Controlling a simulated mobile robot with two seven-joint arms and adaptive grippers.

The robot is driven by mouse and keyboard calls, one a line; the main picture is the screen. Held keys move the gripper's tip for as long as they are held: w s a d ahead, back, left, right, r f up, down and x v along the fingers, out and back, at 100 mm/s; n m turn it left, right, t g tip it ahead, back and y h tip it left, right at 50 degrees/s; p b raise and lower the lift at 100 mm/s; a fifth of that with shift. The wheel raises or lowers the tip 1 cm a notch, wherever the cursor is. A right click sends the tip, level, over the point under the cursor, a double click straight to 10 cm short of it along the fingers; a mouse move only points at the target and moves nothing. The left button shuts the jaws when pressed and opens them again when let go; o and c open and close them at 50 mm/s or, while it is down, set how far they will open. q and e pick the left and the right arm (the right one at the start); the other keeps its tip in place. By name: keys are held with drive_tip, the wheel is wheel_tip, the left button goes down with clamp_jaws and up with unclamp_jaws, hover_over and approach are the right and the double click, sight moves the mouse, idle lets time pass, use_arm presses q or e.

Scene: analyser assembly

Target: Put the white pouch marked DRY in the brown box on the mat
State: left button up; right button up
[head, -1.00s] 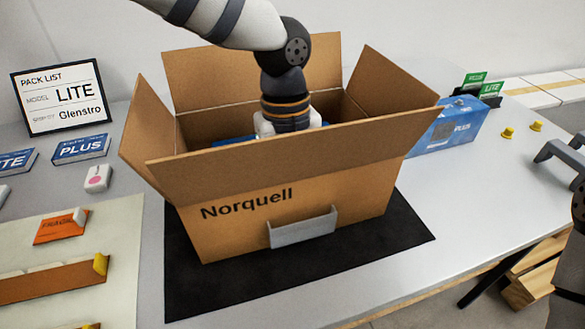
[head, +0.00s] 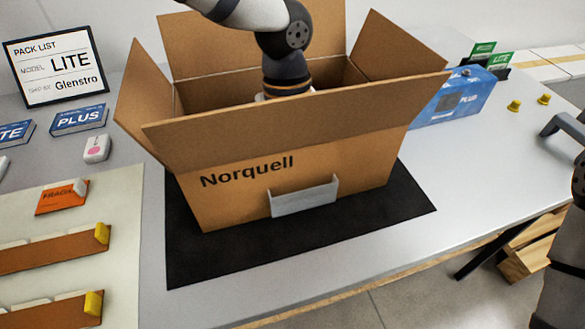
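The brown box (head: 245,190), marked Norquell, stands open with its flaps up on the black mat (head: 400,215). My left gripper (head: 283,92) reaches down into the box. Its fingers are hidden behind the front flap, so I cannot see whether they hold anything. No pouch with a readable DRY mark is in view. A small white item with a pink spot (head: 97,149) lies on the table left of the box; I cannot read any word on it. My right gripper (head: 566,124) is at the right edge, apart from the box, with its fingers spread and empty.
A pack list sign (head: 57,68) reads LITE, Glenstro. A blue PLUS box (head: 455,98) stands right of the brown box. Blue PLUS (head: 79,120) and LITE (head: 14,133) packs lie at left. An orange FRAGILE label (head: 62,197) lies on the pale tray (head: 120,240). Table front right is clear.

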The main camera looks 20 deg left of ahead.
use_arm(q)
drive_tip(key=shift+f, duration=0.2)
idle(0.5)
drive_tip(key=o, duration=1)
drive_tip(key=shift+o, duration=0.2)
drive_tip(key=shift+r, duration=0.1)
drive_tip(key=shift+r+p, duration=0.7)
drive_tip(key=shift+r, duration=5.25)
use_arm(e)
drive_tip(key=shift+w+r+t, duration=0.5)
drive_tip(key=shift+w+r, duration=0.55)
drive_tip(key=shift+w, duration=0.1)
